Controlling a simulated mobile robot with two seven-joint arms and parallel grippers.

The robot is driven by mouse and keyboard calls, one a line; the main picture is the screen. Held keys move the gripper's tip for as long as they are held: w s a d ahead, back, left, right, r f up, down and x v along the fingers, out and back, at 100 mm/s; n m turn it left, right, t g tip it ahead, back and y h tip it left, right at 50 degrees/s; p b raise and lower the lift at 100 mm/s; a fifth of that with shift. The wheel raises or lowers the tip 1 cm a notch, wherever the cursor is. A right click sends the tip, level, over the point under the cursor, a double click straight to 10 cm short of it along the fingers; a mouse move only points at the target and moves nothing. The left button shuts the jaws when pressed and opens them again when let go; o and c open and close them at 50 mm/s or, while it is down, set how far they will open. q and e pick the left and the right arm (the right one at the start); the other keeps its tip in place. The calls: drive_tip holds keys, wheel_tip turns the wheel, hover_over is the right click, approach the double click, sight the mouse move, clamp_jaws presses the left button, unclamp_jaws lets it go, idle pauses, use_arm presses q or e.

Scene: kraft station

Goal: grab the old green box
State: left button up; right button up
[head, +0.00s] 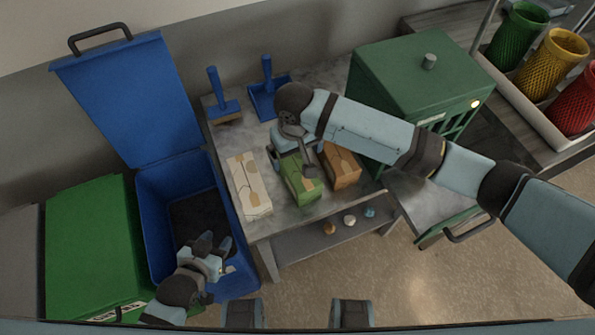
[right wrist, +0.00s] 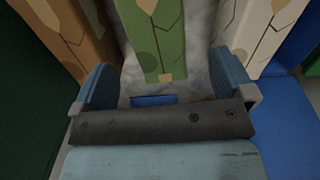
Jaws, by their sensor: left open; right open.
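In the right wrist view, the near end of the green box (right wrist: 163,45) appears between the two blue fingers of the gripper (right wrist: 164,80), with a gap on each side. My left gripper (head: 213,250) is open and empty over the blue bin, away from the boxes.
The white box (head: 248,185) and the orange-brown box (head: 342,165) stand close on either side. The open blue bin (head: 160,205) is left of the table. A large green machine (head: 400,75) is at the right.

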sight(297, 166)
wheel_tip(297, 166, down, 4)
drive_tip(key=shift+w+r, duration=0.1)
drive_tip(key=shift+d+f, duration=0.15)
drive_tip(key=shift+f, duration=1.2)
drive_tip(key=shift+d+f, duration=0.1)
drive_tip(key=shift+f, duration=1.25)
drive_tip(key=shift+c, duration=0.5)
drive_tip(key=c, duration=0.8)
drive_tip(key=shift+r, duration=0.1)
